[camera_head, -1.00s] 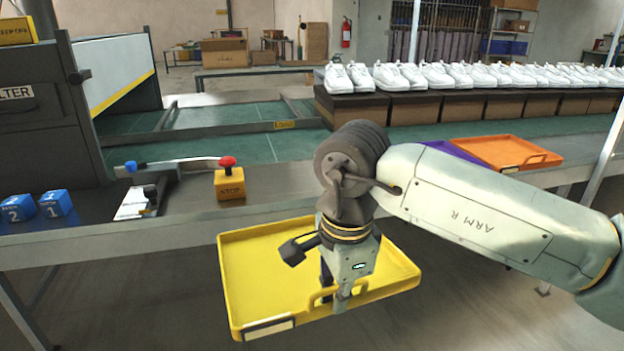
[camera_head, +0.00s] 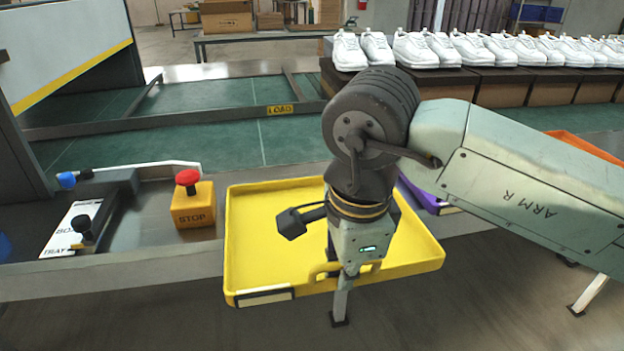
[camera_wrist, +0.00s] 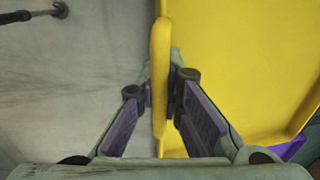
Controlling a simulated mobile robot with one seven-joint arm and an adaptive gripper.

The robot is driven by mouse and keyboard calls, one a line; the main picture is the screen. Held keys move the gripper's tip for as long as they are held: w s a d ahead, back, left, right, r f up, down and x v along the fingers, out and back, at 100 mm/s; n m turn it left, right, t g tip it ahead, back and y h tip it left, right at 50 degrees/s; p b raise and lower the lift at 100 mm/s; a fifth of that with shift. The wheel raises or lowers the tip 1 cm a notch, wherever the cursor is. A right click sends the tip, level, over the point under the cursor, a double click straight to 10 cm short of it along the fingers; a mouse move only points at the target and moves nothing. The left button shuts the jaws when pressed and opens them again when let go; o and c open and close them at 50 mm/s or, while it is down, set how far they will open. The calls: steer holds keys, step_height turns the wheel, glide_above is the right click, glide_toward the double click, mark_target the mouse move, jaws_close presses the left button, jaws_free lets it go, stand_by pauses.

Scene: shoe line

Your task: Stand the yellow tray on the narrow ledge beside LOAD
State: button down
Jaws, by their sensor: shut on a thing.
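The yellow tray (camera_head: 275,235) hangs flat from my gripper (camera_head: 343,285), its open side up. My gripper is shut on the handle at the tray's near edge; the wrist view shows the handle (camera_wrist: 160,75) between the fingers (camera_wrist: 160,100). In the head view the tray overlaps the grey ledge along the front of the line, right of the STOP box; I cannot tell whether it touches the ledge. The LOAD label (camera_head: 280,110) is on a rail behind the tray. My arm hides the tray's right middle part.
The STOP box (camera_head: 193,204) with a red button stands close left of the tray. A purple tray (camera_head: 432,198) and an orange tray (camera_head: 580,145) lie to the right, partly behind my arm. White shoes (camera_head: 430,48) stand on brown boxes behind. The green belt (camera_head: 190,145) near LOAD is clear.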

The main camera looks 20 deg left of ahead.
mark_target(319, 203)
steer(key=w+a+p, duration=0.1)
steer(key=w+a, duration=0.2)
steer(key=w, duration=0.1)
steer(key=w+a+f, duration=0.1)
steer(key=w+a, duration=0.2)
steer(key=w, duration=0.2)
steer(key=w+a+p, duration=0.1)
steer(key=w+a, duration=0.2)
steer(key=w, duration=0.2)
steer(key=shift+f+p, duration=0.15)
steer(key=shift+p, duration=0.2)
step_height(319, 203, down, 4)
steer(key=shift+r, duration=0.2)
steer(key=c, duration=1.7)
jaws_free()
steer(key=shift+r, duration=0.1)
step_height(319, 203, up, 12)
steer(key=s, duration=0.1)
steer(key=shift+s+d, duration=0.2)
steer(key=shift+d, duration=0.25)
steer(key=shift+a, duration=0.1)
